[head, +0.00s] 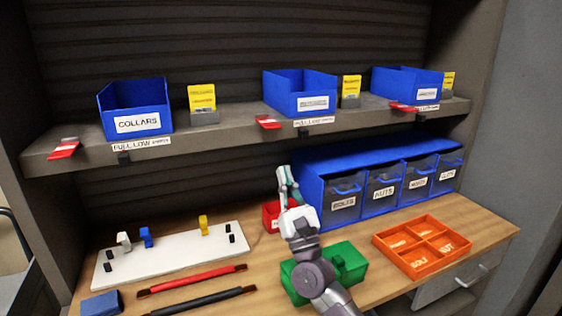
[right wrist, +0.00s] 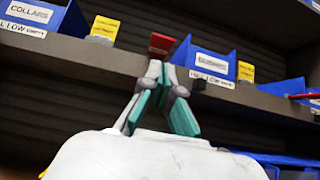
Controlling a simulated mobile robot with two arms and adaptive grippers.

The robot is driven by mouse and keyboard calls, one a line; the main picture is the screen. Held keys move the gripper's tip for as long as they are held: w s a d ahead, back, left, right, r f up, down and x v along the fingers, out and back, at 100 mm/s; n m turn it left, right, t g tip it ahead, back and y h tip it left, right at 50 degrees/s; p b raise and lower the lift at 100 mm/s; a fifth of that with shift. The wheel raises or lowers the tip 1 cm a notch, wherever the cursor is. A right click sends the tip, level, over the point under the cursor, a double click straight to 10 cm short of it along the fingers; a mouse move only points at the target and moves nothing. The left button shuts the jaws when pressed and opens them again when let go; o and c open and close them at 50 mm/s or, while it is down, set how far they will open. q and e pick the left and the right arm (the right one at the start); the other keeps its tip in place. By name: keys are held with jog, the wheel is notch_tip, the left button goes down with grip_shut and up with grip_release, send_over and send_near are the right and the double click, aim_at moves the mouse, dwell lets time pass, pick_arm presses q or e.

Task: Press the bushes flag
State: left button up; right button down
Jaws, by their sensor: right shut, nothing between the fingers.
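The red flag (head: 268,122) sits at the shelf's front edge, left of the middle blue bin (head: 312,103), whose small label seems to read bushes. The same flag (right wrist: 162,44) shows in the right wrist view, just beyond my fingertips. My right gripper (head: 284,177) is shut and empty, pointing up. In the head view it is below the shelf edge and the flag, a little to the right. In the right wrist view my right gripper (right wrist: 156,70) overlaps the flag's lower end; I cannot tell whether they touch. My left gripper is out of view.
Other red flags stand by the COLLARS bin (head: 135,100) and the right bin (head: 407,82). Yellow cards stand between bins. Below are blue drawers (head: 310,185), a green bin (head: 346,262), an orange tray (head: 402,268) and a white pegboard (head: 175,255). Space before the shelf edge looks open.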

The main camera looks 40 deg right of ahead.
jog(key=p, duration=0.3)
send_near(267, 121)
notch_tip(267, 121, up, 3)
jog(key=w, duration=0.1)
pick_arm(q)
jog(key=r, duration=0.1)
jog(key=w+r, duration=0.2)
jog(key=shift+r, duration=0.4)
pick_arm(e)
jog(key=shift+w+d+r, duration=0.2)
jog(key=shift+w+r, duration=0.15)
jog(key=shift+w, duration=0.1)
